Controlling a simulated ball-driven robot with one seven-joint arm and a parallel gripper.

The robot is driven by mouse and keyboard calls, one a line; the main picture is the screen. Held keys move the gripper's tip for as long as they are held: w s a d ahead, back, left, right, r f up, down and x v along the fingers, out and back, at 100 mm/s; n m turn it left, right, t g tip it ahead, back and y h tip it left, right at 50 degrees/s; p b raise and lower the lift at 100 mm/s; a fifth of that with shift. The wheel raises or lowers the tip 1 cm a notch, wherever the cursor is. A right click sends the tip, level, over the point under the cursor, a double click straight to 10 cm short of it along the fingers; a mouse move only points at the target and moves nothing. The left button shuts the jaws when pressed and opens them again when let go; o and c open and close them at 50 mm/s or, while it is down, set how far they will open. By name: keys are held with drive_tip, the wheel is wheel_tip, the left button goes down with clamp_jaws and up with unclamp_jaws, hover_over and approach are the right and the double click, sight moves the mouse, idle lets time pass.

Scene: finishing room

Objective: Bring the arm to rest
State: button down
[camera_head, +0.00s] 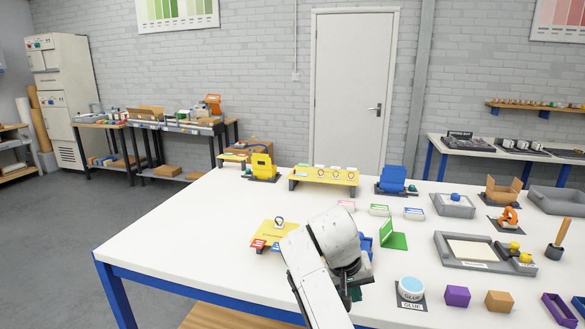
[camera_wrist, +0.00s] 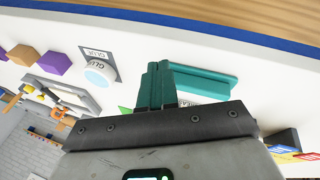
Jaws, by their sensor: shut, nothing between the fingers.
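My white arm (camera_head: 325,260) reaches over the near part of the white table (camera_head: 200,235). My gripper (camera_wrist: 158,84) shows in the wrist view with its teal fingers together and nothing between them. In the head view the fingers are mostly hidden behind my wrist. A long teal piece (camera_wrist: 205,77) lies beside the fingers in the wrist view; I cannot tell whether it touches them.
A glue pot (camera_head: 411,287), a purple block (camera_head: 457,296) and an orange block (camera_head: 499,301) stand right of my arm. A yellow board (camera_head: 272,234) lies left of it, a green stand (camera_head: 393,236) behind. The table's left part is clear.

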drive_tip(key=s+d+f+g+y, duration=0.1)
drive_tip(key=s+d+f, duration=0.3)
drive_tip(key=s+f, duration=0.55)
drive_tip(key=s+d+f+y, duration=0.1)
drive_tip(key=s+d+f, duration=0.3)
drive_tip(key=s+f, duration=0.5)
drive_tip(key=s+d, duration=0.2)
drive_tip(key=s, duration=1.1)
drive_tip(key=s+d+y, duration=0.1)
drive_tip(key=s+d, duration=0.2)
drive_tip(key=s, duration=1)
drive_tip(key=shift+s+d+f, duration=0.2)
drive_tip(key=shift+s+d, duration=0.05)
drive_tip(key=shift+s, duration=0.1)
